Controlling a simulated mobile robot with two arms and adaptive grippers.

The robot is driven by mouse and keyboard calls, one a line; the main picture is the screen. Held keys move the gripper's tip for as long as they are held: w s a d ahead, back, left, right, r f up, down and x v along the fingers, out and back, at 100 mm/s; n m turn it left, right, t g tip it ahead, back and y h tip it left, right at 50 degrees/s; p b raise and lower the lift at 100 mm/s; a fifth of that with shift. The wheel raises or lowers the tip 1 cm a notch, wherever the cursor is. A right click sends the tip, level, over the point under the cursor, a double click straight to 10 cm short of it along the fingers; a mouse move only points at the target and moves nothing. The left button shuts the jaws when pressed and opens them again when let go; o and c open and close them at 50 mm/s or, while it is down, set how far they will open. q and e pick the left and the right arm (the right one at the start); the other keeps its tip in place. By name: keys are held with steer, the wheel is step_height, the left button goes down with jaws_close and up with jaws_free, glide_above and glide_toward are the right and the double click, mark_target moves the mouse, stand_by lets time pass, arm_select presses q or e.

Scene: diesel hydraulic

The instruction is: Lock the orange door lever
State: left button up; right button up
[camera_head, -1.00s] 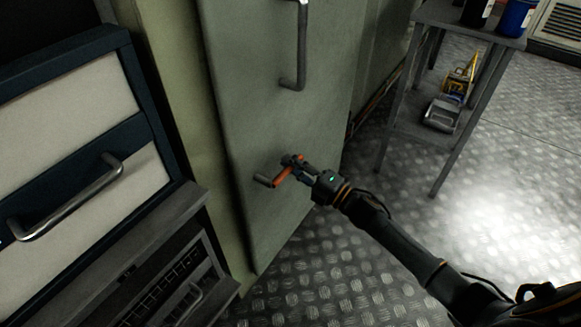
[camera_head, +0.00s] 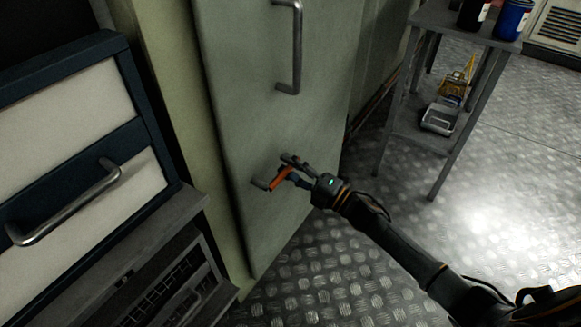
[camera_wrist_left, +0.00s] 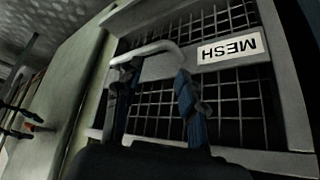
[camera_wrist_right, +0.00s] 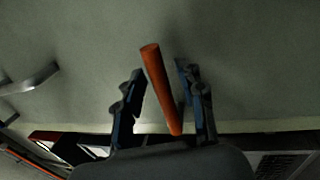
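The orange lever (camera_head: 281,178) sits low on the grey-green door (camera_head: 270,125), slanting up to the right from a grey pivot piece. My right gripper (camera_head: 288,168) is at the lever, with one finger above it and one below. In the right wrist view the orange lever (camera_wrist_right: 158,85) lies between the two spread fingers (camera_wrist_right: 162,80), with visible gaps to both. My left gripper (camera_wrist_left: 155,82) shows only in the left wrist view. Its fingers are apart, near a grey handle (camera_wrist_left: 148,50) on a mesh panel; I cannot tell whether they touch it.
A long metal door handle (camera_head: 297,50) is above the lever. A cabinet with a drawer handle (camera_head: 65,205) stands at the left. A grey table (camera_head: 440,25) with bottles on top and items on its lower shelf stands at the right. The patterned metal floor is clear between.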

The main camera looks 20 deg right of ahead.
steer(key=v, duration=1.2)
stand_by(0.3)
